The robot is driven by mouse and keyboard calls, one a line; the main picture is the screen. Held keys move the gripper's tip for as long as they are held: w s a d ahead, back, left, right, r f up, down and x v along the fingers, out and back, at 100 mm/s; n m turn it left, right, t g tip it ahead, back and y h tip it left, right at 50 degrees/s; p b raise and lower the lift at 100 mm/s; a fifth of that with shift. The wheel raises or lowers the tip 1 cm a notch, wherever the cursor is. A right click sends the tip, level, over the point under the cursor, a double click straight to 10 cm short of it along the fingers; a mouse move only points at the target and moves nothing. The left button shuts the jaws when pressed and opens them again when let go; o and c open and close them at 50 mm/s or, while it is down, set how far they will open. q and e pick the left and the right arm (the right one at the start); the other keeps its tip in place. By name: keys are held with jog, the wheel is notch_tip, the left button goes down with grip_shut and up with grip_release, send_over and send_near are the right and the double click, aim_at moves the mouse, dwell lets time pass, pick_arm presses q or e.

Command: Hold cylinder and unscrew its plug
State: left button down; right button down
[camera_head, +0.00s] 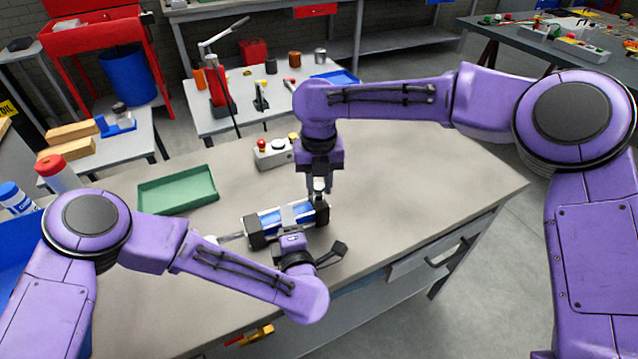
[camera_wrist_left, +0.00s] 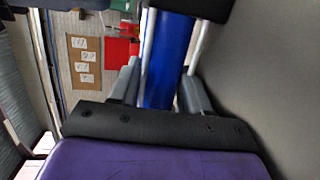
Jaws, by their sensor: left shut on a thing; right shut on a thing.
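The cylinder (camera_head: 268,221) has a blue body, metal tie rods and black end blocks. It lies above or on the workbench, slightly tilted in the head view. My left gripper (camera_head: 294,214) is shut on its blue body from the near side. The left wrist view shows the blue cylinder body (camera_wrist_left: 168,58) between the two grey fingers of my left gripper (camera_wrist_left: 160,88). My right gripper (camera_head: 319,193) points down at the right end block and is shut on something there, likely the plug. The plug itself is hidden by the fingers.
The workbench (camera_head: 420,165) is clear to the right. A green tray (camera_head: 178,190) lies behind left of the cylinder. A control box (camera_head: 272,153) with a red button stands behind it. Bottles (camera_head: 55,172) stand at the far left. A metal rod extends from the cylinder's left end.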

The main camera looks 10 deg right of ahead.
aim_at(319, 186)
jog(key=shift+r, duration=0.1)
notch_tip(319, 186, up, 4)
jog(key=shift+f, duration=0.1)
pick_arm(q)
jog(key=shift+c, duration=2.2)
grip_release()
jog(key=shift+s, duration=0.1)
pick_arm(e)
jog(key=shift+s, duration=0.1)
pick_arm(q)
jog(key=shift+f, duration=0.1)
